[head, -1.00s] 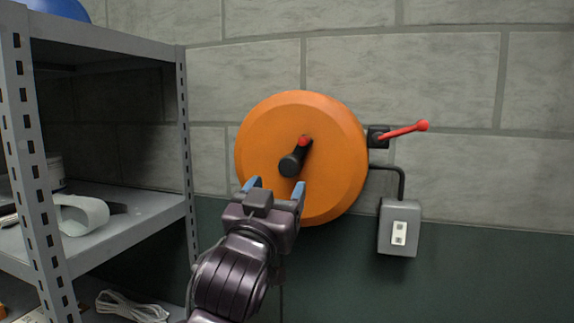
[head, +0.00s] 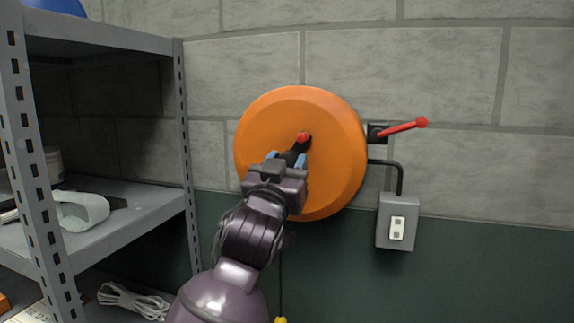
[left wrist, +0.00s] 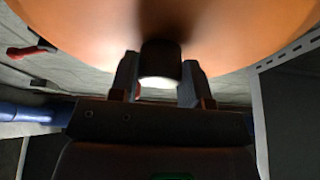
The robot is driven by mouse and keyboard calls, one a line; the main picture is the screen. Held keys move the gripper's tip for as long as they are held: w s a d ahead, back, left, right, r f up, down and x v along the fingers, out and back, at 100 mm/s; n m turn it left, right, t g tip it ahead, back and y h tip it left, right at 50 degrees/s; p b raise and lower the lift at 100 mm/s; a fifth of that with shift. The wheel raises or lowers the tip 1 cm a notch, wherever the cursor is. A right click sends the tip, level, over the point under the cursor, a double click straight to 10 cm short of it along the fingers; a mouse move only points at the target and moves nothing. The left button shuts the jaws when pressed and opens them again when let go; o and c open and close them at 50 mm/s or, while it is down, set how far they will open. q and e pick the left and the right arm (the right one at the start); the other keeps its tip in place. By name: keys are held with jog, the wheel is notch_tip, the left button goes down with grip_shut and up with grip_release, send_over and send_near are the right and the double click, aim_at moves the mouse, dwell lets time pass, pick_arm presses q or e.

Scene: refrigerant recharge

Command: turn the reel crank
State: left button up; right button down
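The round orange reel (head: 262,125) is mounted on the wall. Its crank (head: 303,142) is a dark arm with a red hub at the reel's middle and a black handle that sticks out toward me. My left gripper (head: 286,158) is at the handle, its blue fingertips on either side of it. In the left wrist view the black handle (left wrist: 160,60) lies between the two fingers, which look closed against its sides. The gripper body hides part of the handle and the reel's lower face. My right gripper is not in view.
A red-knobbed lever (head: 404,127) sticks out of the wall right of the reel. A grey switch box (head: 397,222) hangs below it. A metal shelf (head: 128,210) stands at the left with a white roll and coiled cord. A thin cord with a yellow end (head: 281,319) hangs below the reel.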

pick_arm(q)
jog(key=c, duration=0.4)
jog(key=shift+c, duration=0.2)
jog(key=shift+m, duration=0.5)
